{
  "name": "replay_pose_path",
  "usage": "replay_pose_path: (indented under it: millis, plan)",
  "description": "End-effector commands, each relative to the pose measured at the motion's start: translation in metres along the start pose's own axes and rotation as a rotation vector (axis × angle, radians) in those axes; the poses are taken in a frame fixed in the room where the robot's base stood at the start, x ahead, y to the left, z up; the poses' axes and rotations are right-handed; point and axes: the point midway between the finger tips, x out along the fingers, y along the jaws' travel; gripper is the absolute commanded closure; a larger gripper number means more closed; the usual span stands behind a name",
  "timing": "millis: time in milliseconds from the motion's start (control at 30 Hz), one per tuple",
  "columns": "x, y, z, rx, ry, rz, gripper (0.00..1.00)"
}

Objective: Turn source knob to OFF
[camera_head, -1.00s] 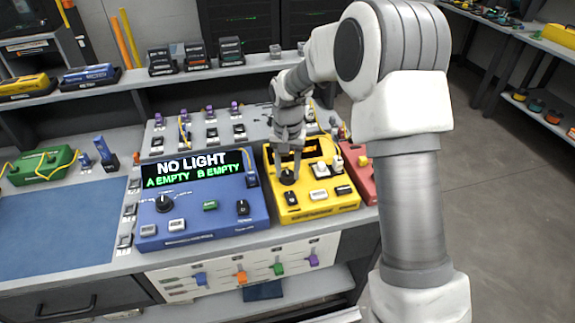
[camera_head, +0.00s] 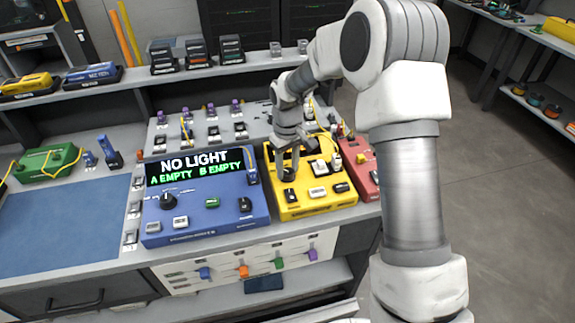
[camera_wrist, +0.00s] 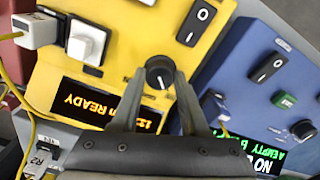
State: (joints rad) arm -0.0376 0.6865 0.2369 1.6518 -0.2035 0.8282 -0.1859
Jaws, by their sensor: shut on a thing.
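The yellow unit (camera_head: 312,205) stands on the bench to the right of the blue unit. Its dark round source knob (camera_wrist: 160,72) carries a light pointer mark, and lettering beside it is partly covered by a finger. My gripper (camera_wrist: 159,80) is at the knob with one finger on each side, shut on it. In the head view, my gripper (camera_head: 289,171) reaches down onto the knob (camera_head: 289,176) at the unit's left side. The unit's display (camera_wrist: 105,104) shows orange text ending in READY, upside down in the wrist view.
The blue unit (camera_head: 205,220) reads NO LIGHT, A EMPTY, B EMPTY and has its own knob (camera_head: 168,201). White switches and a black rocker switch (camera_wrist: 195,22) sit close to the gripper. A red unit (camera_head: 363,180) and yellow cables stand at the right.

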Motion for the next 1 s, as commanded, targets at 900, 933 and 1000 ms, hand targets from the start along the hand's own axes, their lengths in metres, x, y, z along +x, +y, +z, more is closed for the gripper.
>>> replay_pose_path:
  millis: [900,933,1000]
  plan:
    - [-0.0003,0.0001,-0.0005,-0.062,0.002,0.001,0.26]
    - [-0.0003,0.0000,-0.0005,-0.062,0.001,0.001,0.26]
    - [-0.0002,0.0000,-0.0004,-0.062,0.001,0.000,0.26]
